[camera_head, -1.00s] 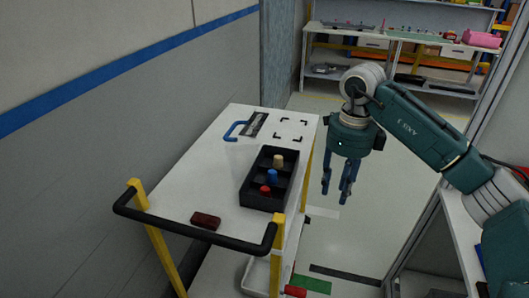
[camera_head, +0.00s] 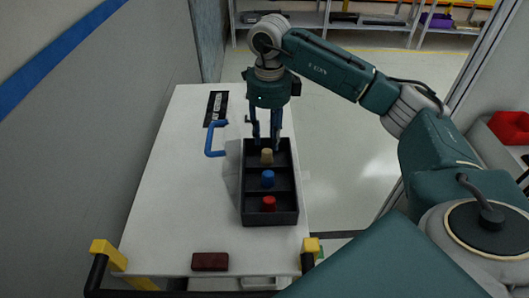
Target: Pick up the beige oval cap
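The beige cap (camera_head: 267,156) stands in the far compartment of a black tray (camera_head: 270,220) on the white cart top. A blue cap (camera_head: 268,178) is in the middle compartment and a red cap (camera_head: 269,203) in the near one. My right gripper (camera_head: 266,146) points down over the far end of the tray, its fingers apart with nothing between them. Its fingertips are just behind or above the beige cap; I cannot tell the exact height gap. My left gripper is not in view.
A dark red block (camera_head: 210,262) lies at the cart's near edge. The left half of the cart top (camera_head: 175,180) is clear. A wall runs along the left.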

